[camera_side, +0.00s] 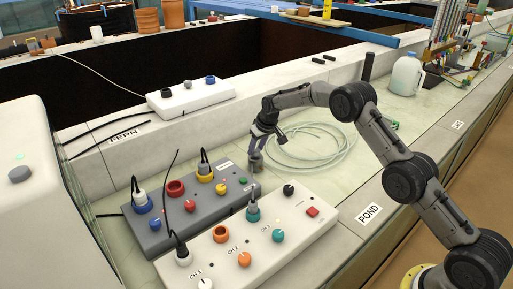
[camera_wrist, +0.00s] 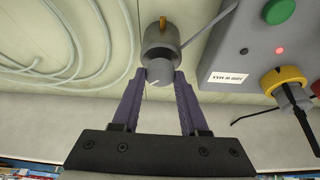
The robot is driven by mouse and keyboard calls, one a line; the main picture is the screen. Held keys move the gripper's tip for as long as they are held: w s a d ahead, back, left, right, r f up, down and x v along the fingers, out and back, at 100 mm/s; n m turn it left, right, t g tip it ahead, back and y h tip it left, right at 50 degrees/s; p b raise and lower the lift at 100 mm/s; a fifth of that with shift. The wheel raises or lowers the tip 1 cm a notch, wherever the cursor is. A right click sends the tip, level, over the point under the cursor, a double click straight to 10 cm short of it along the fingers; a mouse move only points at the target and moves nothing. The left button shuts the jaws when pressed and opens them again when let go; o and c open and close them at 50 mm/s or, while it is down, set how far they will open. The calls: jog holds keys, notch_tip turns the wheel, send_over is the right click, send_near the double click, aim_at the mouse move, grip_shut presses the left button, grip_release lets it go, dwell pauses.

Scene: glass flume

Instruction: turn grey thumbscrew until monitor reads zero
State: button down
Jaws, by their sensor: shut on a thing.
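My gripper (camera_wrist: 160,78) is shut on the grey thumbscrew (camera_wrist: 159,70), whose round end sits between the two purple-grey fingertips in the wrist view. A wider grey cylinder (camera_wrist: 160,42) with a small orange piece adjoins it. In the side view, my gripper (camera_side: 260,143) points down at the grey fitting (camera_side: 256,162) behind the dark grey control box; the fingers partly hide the thumbscrew there. No monitor reading is legible in either view.
A dark grey box (camera_side: 176,236) and a white box (camera_side: 215,262) with coloured knobs and plugged cables stand close in front. A coiled clear hose (camera_side: 318,150) lies just right of my gripper. A plastic jug (camera_side: 406,75) stands farther back. A white housing (camera_side: 30,240) fills the left.

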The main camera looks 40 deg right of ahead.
jog(key=m, duration=0.2)
jog(key=m+h, duration=0.1)
jog(key=m, duration=0.1)
jog(key=shift+a+g+h, duration=0.2)
jog(key=shift+g+h, duration=0.1)
jog(key=shift+m+g+h, duration=0.3)
jog(key=shift+m+h, duration=0.2)
jog(key=shift+m, duration=1.1)
jog(key=shift+c, duration=2.1)
grip_release()
jog(key=shift+r, duration=0.15)
jog(key=v, duration=1.3)
jog(key=shift+a+r, duration=0.2)
jog(key=shift+r, duration=0.1)
